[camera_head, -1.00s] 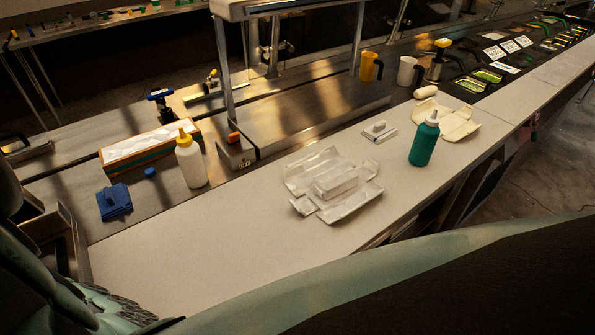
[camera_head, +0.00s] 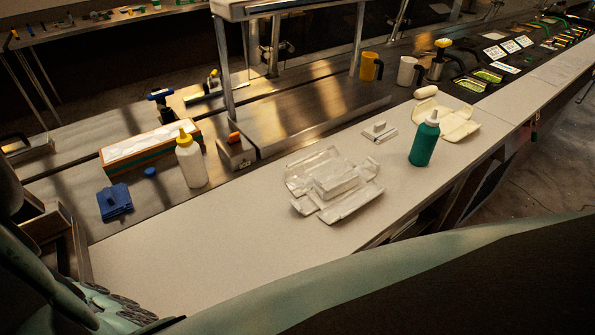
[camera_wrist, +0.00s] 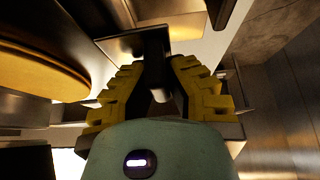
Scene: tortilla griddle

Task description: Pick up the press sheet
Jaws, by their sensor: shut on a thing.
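My gripper (camera_wrist: 160,85) shows in the wrist view with its two yellow ribbed fingers. They are closed around a dark handle-like piece (camera_wrist: 154,48), which has a pale rounded end between the fingers. I cannot tell for sure whether this is the press sheet. The fingers hide part of the held thing. My gripper is out of the head view. No clearly recognisable press sheet shows on the counter there.
In the wrist view a yellow-edged round thing (camera_wrist: 45,75) is close on the left. In the head view the white counter (camera_head: 180,270) is clear at the front left. It holds an open clear package (camera_head: 335,185) and a green bottle (camera_head: 424,142). A white bottle (camera_head: 191,163) stands behind.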

